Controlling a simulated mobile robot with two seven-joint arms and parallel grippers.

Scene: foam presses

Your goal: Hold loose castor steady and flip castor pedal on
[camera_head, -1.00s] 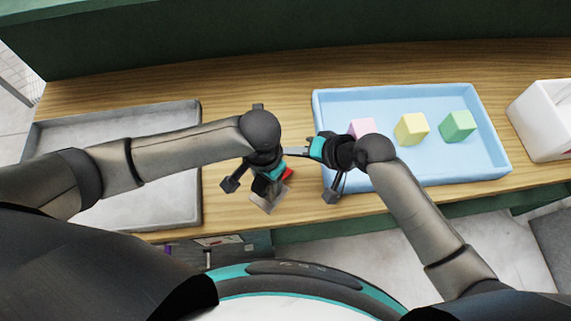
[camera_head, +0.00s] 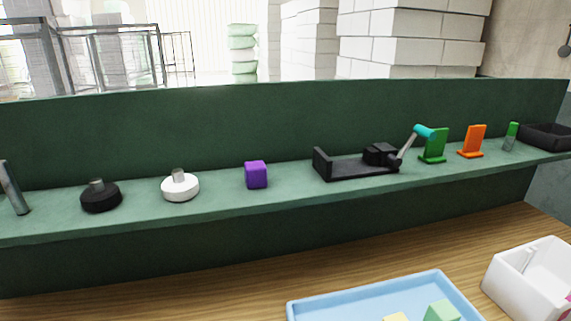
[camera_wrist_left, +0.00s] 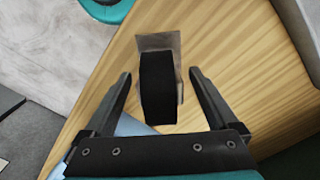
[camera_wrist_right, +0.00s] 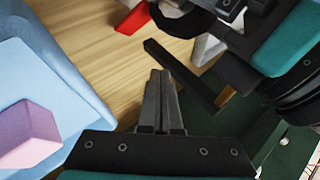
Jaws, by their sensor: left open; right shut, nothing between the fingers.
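The castor shows in the left wrist view as a black wheel (camera_wrist_left: 158,90) with a grey metal plate (camera_wrist_left: 158,42) behind it. My left gripper (camera_wrist_left: 161,74) is open, with one finger on each side of the wheel and visible gaps between. In the right wrist view, part of the black wheel (camera_wrist_right: 178,20) and the red pedal (camera_wrist_right: 133,19) show at the top. My right gripper (camera_wrist_right: 160,72) is shut and empty, pointing toward the castor and apart from the pedal. My left gripper's finger (camera_wrist_right: 185,72) shows just beyond it. The head view shows neither gripper nor castor.
A blue tray (camera_head: 300,310) with coloured blocks lies on the wooden bench (camera_head: 180,290); its pink block (camera_wrist_right: 28,135) is close to my right gripper. A white bin (camera_head: 510,290) stands right. A green shelf (camera_head: 220,207) holds a black clamp device (camera_head: 355,167) and several small parts.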

